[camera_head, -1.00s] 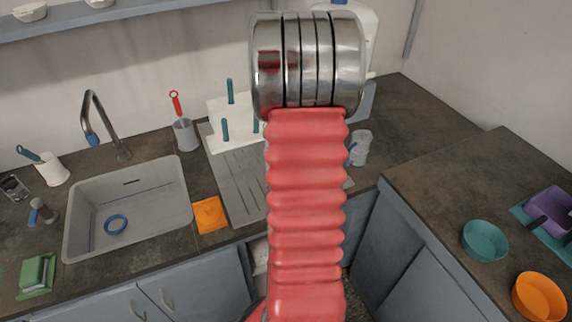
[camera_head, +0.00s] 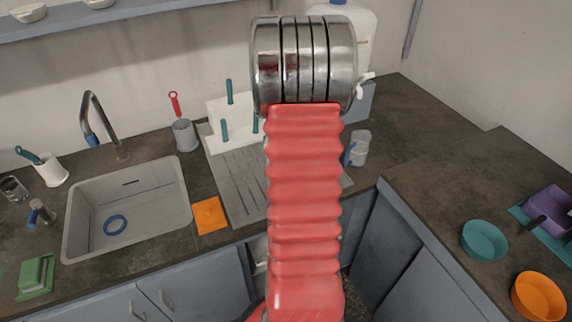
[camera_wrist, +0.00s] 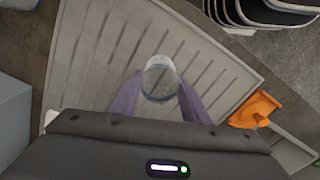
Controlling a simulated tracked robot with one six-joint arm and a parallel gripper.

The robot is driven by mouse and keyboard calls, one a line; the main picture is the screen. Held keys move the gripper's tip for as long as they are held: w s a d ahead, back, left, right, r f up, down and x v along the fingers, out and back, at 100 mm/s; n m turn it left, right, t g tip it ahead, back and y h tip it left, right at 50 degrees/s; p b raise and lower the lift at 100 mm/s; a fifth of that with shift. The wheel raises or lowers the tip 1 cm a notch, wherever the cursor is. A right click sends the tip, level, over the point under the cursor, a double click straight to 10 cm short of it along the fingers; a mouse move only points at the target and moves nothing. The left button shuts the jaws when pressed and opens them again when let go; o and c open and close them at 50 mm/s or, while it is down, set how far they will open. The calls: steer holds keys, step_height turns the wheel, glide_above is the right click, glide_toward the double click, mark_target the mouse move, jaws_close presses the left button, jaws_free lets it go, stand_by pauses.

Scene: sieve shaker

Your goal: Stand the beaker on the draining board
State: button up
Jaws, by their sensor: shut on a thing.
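In the wrist view the clear glass beaker (camera_wrist: 160,79) sits between the two purple fingers of my gripper (camera_wrist: 158,98), which is shut on it. I look along it at its round end. Behind it is the grey ribbed draining board (camera_wrist: 85,65). I cannot tell whether the beaker touches the board or hangs above it. In the head view the draining board (camera_head: 237,180) lies right of the sink, partly covered by my red arm. My gripper and the held beaker are hidden behind the arm there.
A white rack with teal pegs (camera_head: 215,112) stands at the board's back. An orange cloth (camera_head: 209,215) lies beside the board, near the sink (camera_head: 75,215). A clear container (camera_head: 361,148) stands right of the board. A grey cup with a red-handled brush (camera_head: 185,135) is at the left.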

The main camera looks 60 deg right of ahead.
steer(key=o, duration=1.1)
step_height(320, 180, up, 12)
steer(key=shift+r, duration=0.1)
stand_by(0.7)
